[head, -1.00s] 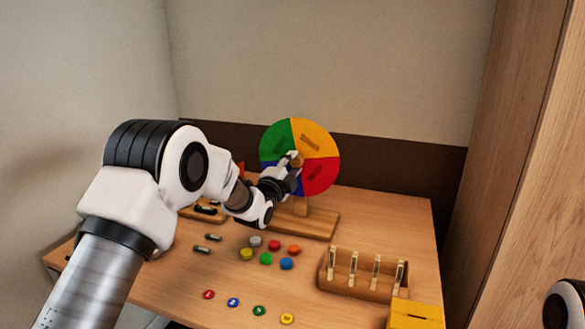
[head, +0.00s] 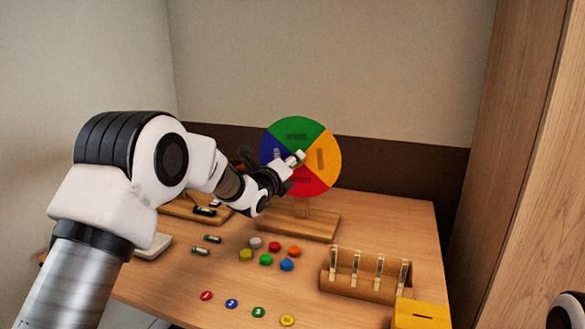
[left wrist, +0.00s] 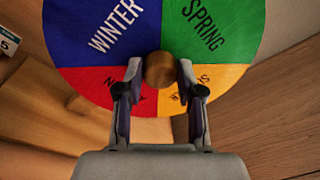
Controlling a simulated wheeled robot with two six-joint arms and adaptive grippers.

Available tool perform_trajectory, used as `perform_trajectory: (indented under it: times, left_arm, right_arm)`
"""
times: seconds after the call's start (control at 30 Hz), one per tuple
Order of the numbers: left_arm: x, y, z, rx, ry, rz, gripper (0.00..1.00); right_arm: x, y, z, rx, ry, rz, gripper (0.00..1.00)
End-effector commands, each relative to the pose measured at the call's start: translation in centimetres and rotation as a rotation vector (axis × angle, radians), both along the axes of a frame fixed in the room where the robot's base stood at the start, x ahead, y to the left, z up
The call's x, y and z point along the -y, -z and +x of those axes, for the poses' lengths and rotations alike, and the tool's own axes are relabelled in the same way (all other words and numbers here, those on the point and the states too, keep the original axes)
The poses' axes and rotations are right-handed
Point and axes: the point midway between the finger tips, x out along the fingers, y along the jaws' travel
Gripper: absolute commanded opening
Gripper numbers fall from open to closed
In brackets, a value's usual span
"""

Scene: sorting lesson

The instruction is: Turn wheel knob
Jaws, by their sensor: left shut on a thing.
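The round season wheel (head: 323,158) stands upright on a wooden base (head: 300,224) at the back of the table. In the head view green is at the top, orange at the right, red at the bottom and blue at the left. My left gripper (head: 298,159) is at its centre. In the left wrist view, the wheel (left wrist: 225,45) reads WINTER on blue and SPRING on green; the red and orange words are partly hidden. The round wooden knob (left wrist: 159,69) sits between the fingers of my left gripper (left wrist: 160,76), which is shut on it. My right gripper is not in view.
Several coloured discs (head: 287,265) lie on the table in front of the wheel. Numbered tokens (head: 258,311) line the front edge. A wooden rack with clips (head: 365,289) and a yellow box (head: 420,314) stand at the front right. The table's back right is clear.

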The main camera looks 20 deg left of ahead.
Motion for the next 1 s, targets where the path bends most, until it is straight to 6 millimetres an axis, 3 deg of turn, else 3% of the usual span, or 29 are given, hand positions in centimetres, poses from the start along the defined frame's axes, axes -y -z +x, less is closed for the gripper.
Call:
perform_trajectory:
  times: [0.3,0.73,0.77,0.8,0.83,1.0]
  left_arm:
    - [0.05,0.24,-0.01,-0.001,0.0,0.101,0.03]
    - [0.05,0.24,-0.02,-0.002,0.001,0.112,0.03]
    - [0.05,0.24,-0.02,-0.002,0.001,0.112,0.41]
    - [0.05,0.24,-0.02,-0.002,0.001,0.112,0.55]
    - [0.05,0.21,-0.03,-0.002,0.001,0.112,0.63]
    - [0.04,0.11,-0.01,0.001,0.0,0.111,0.63]
  right_arm:
    - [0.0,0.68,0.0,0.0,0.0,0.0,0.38]
    - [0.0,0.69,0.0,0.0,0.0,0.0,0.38]
    - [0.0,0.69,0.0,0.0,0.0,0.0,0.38]
    - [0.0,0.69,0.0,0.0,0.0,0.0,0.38]
    - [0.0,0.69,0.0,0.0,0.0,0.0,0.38]
    - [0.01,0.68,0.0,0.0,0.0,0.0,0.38]
